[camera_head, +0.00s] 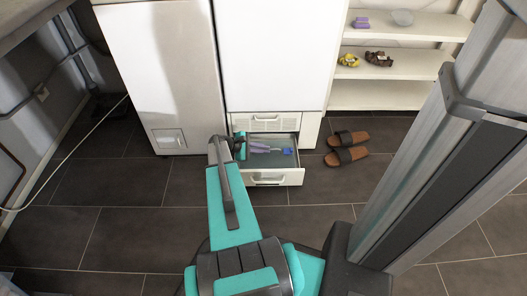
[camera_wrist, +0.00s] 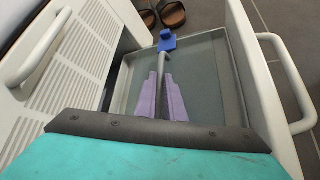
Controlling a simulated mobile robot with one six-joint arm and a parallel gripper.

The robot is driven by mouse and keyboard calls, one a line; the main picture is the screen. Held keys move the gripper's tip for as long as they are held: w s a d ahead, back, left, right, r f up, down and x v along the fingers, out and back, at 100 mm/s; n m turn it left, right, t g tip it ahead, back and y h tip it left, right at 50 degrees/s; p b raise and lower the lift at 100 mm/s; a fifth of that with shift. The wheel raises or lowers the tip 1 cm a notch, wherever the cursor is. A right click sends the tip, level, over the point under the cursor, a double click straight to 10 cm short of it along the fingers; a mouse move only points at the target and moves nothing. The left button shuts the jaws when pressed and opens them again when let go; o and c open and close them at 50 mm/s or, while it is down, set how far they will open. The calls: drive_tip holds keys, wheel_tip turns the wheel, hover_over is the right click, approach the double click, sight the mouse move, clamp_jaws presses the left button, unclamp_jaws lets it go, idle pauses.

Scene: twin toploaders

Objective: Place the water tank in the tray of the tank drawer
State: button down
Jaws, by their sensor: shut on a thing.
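The water tank (camera_wrist: 205,80) appears as a flat grey-green box with a dark bar along its middle and a blue piece (camera_wrist: 166,41) at the far end. The blue piece also shows in the head view (camera_head: 287,152). My gripper (camera_wrist: 161,82) has purple fingers, closed on the dark bar from both sides; it shows in the head view too (camera_head: 262,147). The tank lies within the walls of the open tank drawer (camera_head: 268,179). A grey tray rim (camera_wrist: 240,95) runs around it. I cannot tell whether the tank rests fully on the tray floor. My wrist hides the near end.
The drawer front with its handle (camera_wrist: 285,75) stands on the right in the wrist view. A vented white panel (camera_wrist: 75,70) with a handle is on the left. Brown sandals (camera_head: 348,147) lie on the dark floor. White shelves (camera_head: 385,92) stand at the back right.

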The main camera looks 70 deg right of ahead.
drive_tip(key=c, duration=1.8)
unclamp_jaws()
drive_tip(key=shift+c, duration=0.2)
drive_tip(key=shift+w+a+r, duration=0.2)
drive_tip(key=shift+r, duration=0.1)
drive_tip(key=p+v, duration=0.4)
drive_tip(key=v, duration=0.7)
drive_tip(key=shift+p, duration=0.35)
drive_tip(key=shift+w+a, duration=0.15)
